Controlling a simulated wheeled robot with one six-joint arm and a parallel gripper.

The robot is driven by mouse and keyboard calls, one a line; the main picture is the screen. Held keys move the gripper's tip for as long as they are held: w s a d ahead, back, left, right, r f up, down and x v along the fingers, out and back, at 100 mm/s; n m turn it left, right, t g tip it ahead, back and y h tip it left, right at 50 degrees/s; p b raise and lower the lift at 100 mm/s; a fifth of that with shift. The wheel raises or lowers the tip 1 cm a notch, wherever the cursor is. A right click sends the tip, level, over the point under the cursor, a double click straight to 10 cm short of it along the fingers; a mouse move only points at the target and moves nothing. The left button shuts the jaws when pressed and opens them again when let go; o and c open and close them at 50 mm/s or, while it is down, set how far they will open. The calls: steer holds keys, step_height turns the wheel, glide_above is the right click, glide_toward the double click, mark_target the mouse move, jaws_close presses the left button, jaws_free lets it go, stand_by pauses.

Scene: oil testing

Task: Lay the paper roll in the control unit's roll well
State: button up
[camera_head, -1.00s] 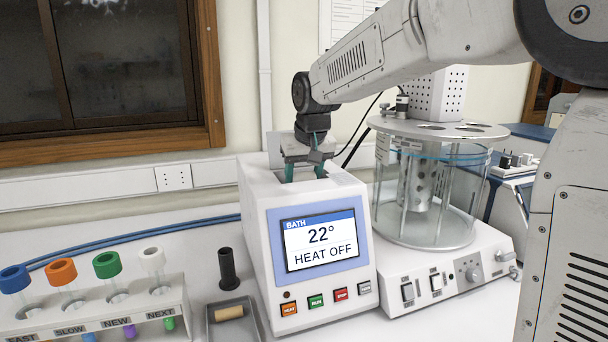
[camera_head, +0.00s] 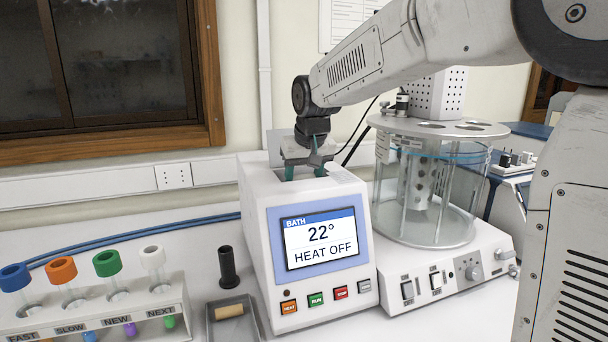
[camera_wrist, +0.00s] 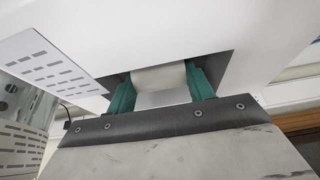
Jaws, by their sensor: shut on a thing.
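The control unit (camera_head: 262,225) is a white box with a lit screen reading BATH 22° HEAT OFF. Its roll well (camera_wrist: 222,66) is a dark-edged opening in the top, also seen in the head view. My gripper (camera_head: 306,172) points down into the well. In the wrist view its teal fingers (camera_wrist: 162,88) are shut on the white paper roll (camera_wrist: 158,77), one at each end. The roll sits at or inside the opening; I cannot tell whether it touches the bottom. In the head view the roll is hidden by the unit's front and the gripper.
A glass bath (camera_head: 432,190) on a white base stands close at the right. At the left are a rack (camera_head: 100,320) of colour-capped tubes, a black cylinder (camera_head: 228,268) and a grey tray (camera_head: 212,333) holding a tan roll (camera_head: 230,311).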

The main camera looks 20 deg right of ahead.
steer(key=shift+f, duration=0.15)
steer(key=o, duration=0.7)
steer(key=shift+v, duration=5.55)
